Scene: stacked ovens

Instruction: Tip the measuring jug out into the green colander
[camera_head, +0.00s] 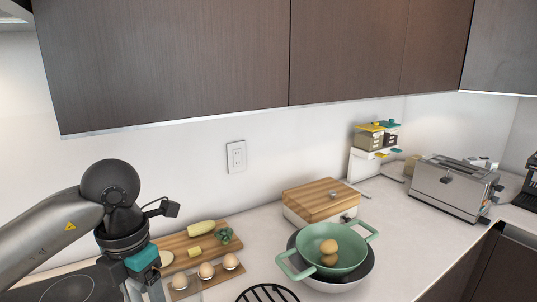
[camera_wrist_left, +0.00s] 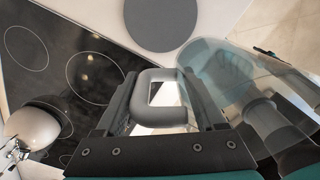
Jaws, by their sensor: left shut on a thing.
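The measuring jug (camera_wrist_left: 212,62) is clear, with a grey handle, and fills the right side of the left wrist view. My left gripper (camera_wrist_left: 163,100) is shut on the jug's handle; it also shows at the bottom left of the head view (camera_head: 146,292). The green colander (camera_head: 349,262), with two side handles, sits on a dark-rimmed white pot to the right of my gripper. Two brown egg-like items (camera_head: 329,252) lie in it. My right gripper is not in view.
A wooden board with a pale vegetable (camera_head: 201,228) and a holder with several eggs (camera_head: 207,271) lie beside my gripper. A black rack (camera_head: 267,294) is in front. A wood-lidded box (camera_head: 322,198) and toaster (camera_head: 453,187) stand behind and right. Cabinets hang above.

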